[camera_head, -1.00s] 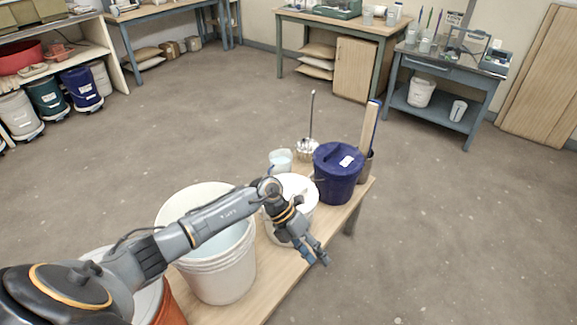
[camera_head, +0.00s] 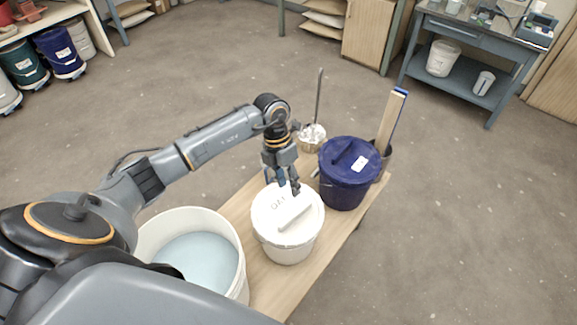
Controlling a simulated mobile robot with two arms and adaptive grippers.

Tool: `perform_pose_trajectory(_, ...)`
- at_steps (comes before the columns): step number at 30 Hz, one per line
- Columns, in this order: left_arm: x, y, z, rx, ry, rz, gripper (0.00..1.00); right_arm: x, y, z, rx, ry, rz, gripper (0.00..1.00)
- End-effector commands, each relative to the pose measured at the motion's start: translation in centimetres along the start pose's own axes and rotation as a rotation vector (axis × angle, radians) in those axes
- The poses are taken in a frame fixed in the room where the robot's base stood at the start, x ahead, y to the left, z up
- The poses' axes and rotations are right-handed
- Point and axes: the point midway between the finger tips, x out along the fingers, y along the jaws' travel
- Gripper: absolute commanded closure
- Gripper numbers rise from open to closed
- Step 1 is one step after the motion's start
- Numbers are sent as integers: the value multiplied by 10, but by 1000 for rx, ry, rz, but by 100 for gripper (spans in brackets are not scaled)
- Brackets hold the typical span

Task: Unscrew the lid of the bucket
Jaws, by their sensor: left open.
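A white bucket (camera_head: 288,251) stands on the wooden bench with its white lid (camera_head: 275,222) on. The lid has a raised bar grip and dark lettering. A dark blue bucket (camera_head: 345,192) with a blue lid (camera_head: 351,155) and a white label stands just behind it to the right. My left gripper (camera_head: 284,188) is open and points down over the back part of the white lid, near the bar. Whether its fingers touch the lid is hard to tell. My right gripper is not in view.
An open white bucket (camera_head: 240,250) of pale liquid stands on the bench (camera_head: 263,283), left of the lidded one. A metal pot (camera_head: 312,141) with a tall handle and a container with wooden slats (camera_head: 390,122) stand behind. Floor to the right is clear.

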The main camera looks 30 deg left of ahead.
Motion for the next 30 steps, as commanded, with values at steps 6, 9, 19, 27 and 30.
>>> perform_pose_trajectory(6, 9, 0, 0, 0, 0, -2, 58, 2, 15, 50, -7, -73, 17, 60)
perform_pose_trajectory(9, 16, 0, 0, 0, 0, -1, 58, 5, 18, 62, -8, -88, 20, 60)
perform_pose_trajectory(19, 43, 0, 0, 0, 0, -2, 58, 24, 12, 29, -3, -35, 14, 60)
perform_pose_trajectory(27, 64, 0, 0, 0, 0, -2, 58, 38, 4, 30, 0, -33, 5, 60)
perform_pose_trajectory(30, 72, 0, 0, 0, -1, -1, 58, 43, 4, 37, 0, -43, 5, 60)
